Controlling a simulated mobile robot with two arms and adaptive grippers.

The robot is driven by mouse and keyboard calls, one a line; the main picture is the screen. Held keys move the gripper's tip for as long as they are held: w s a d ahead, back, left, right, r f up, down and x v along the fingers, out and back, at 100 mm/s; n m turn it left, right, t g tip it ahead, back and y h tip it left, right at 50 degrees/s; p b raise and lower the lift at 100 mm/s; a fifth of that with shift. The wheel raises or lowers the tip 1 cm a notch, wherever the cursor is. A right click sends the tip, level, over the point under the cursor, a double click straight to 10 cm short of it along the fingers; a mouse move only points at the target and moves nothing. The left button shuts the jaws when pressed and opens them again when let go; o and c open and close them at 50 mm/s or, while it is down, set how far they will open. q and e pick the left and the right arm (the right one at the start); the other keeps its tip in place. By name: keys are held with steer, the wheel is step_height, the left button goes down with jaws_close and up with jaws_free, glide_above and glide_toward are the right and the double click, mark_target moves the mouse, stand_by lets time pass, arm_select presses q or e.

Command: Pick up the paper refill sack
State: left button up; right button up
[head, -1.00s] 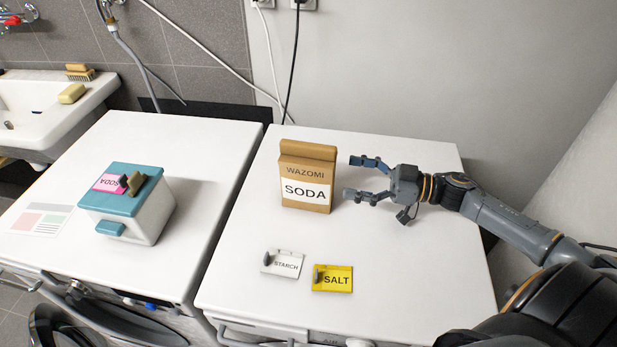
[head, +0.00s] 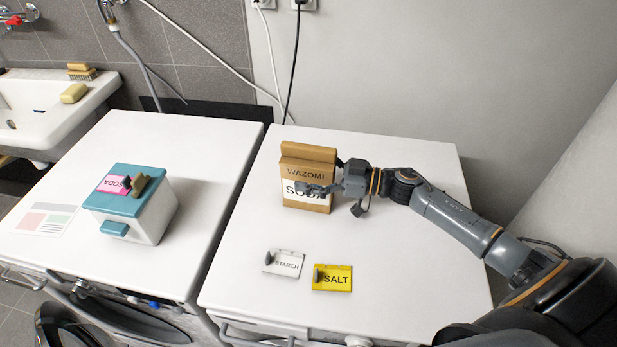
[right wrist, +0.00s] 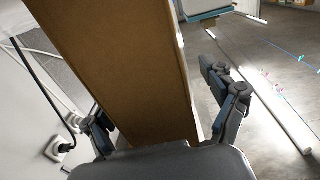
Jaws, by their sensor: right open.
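The paper refill sack (head: 308,165) is a brown upright pack with a folded top and a white SODA label. It stands on the right-hand white machine top. My right gripper (head: 322,180) is open around the sack's right side, one finger in front of the label and the other mostly hidden behind it. In the right wrist view the sack's brown side (right wrist: 125,65) stands between the two spread fingers (right wrist: 160,112). I cannot tell whether the fingers touch it. My left gripper is not in view.
A STARCH tag (head: 284,263) and a yellow SALT tag (head: 332,278) lie in front of the sack. A teal-lidded white box (head: 150,215) with a pink SODA tag (head: 113,184) stands on the left machine. A wall is behind; the right machine's front right is clear.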

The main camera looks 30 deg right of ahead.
steer(key=c, duration=1.5)
steer(key=shift+c, duration=1.1)
steer(key=shift+r, duration=0.15)
